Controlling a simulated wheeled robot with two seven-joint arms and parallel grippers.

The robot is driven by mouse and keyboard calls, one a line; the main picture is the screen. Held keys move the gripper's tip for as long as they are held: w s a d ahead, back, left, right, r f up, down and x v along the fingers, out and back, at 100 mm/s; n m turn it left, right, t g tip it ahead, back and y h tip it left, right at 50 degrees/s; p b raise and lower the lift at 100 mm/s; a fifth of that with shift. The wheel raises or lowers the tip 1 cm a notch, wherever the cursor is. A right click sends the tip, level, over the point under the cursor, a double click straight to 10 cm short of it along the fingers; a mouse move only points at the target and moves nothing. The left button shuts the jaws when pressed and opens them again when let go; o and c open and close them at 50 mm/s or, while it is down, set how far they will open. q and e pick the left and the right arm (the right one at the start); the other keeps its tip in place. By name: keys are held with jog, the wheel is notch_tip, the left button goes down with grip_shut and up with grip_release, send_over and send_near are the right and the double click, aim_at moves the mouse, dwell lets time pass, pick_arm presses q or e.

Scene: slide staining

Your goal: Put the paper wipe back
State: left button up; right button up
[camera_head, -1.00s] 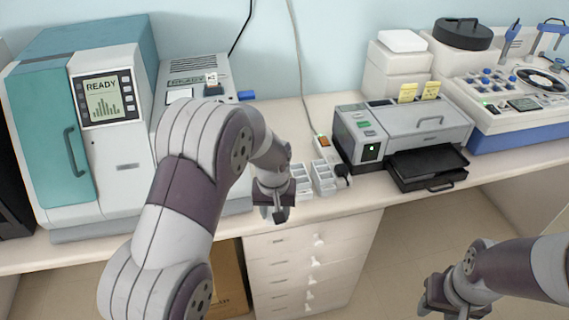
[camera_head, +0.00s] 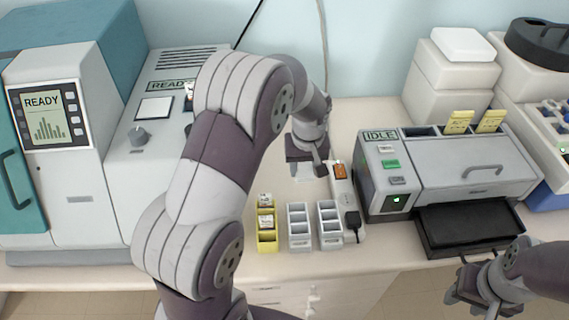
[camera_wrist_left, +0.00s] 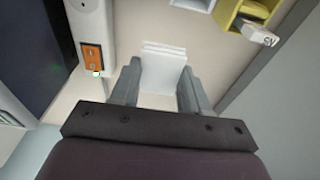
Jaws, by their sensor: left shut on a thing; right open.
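The paper wipe (camera_wrist_left: 163,72) is a white, folded, flat square in the left wrist view. It sits between the two grey fingers of my left gripper (camera_wrist_left: 160,84), which is shut on it. In the head view my left gripper (camera_head: 307,162) is over the back part of the counter, left of the power strip and behind the small trays. A white bit of the wipe (camera_head: 305,173) shows just below the fingers. I cannot tell whether the wipe touches the counter. My right gripper (camera_head: 487,292) is open and empty, in front of the counter's edge at the lower right.
A yellow tray (camera_head: 267,243) with slides and two white trays (camera_head: 300,242) (camera_head: 331,240) stand near the front edge. The power strip (camera_head: 346,205) is close on the right, beside the IDLE machine (camera_head: 430,170). The READY machine (camera_head: 140,125) stands left.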

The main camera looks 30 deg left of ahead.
pick_arm(q)
jog(key=p, duration=0.1)
send_near(276, 180)
jog(key=s+d, duration=0.1)
jog(key=d, duration=0.2)
jog(key=w+a+f, duration=0.1)
jog(key=w+a+f+p, duration=0.1)
jog(key=a+f, duration=0.1)
jog(key=shift+a, duration=0.3)
notch_tip(276, 180, down, 3)
jog(key=shift+s+r+p, duration=0.2)
jog(key=shift+r+p, duration=0.05)
jog(key=shift+p, duration=0.15)
jog(key=shift+s+f, duration=0.15)
jog(key=shift+f, duration=0.15)
jog(key=shift+w+f, duration=0.2)
jog(key=shift+f, duration=0.05)
jog(key=o, duration=1)
jog(key=shift+s, duration=0.1)
pick_arm(e)
jog(key=r, duration=0.1)
jog(key=s+r, duration=0.1)
jog(key=r, duration=0.1)
jog(key=shift+s+a+r, duration=0.1)
jog(key=shift+r, duration=0.15)
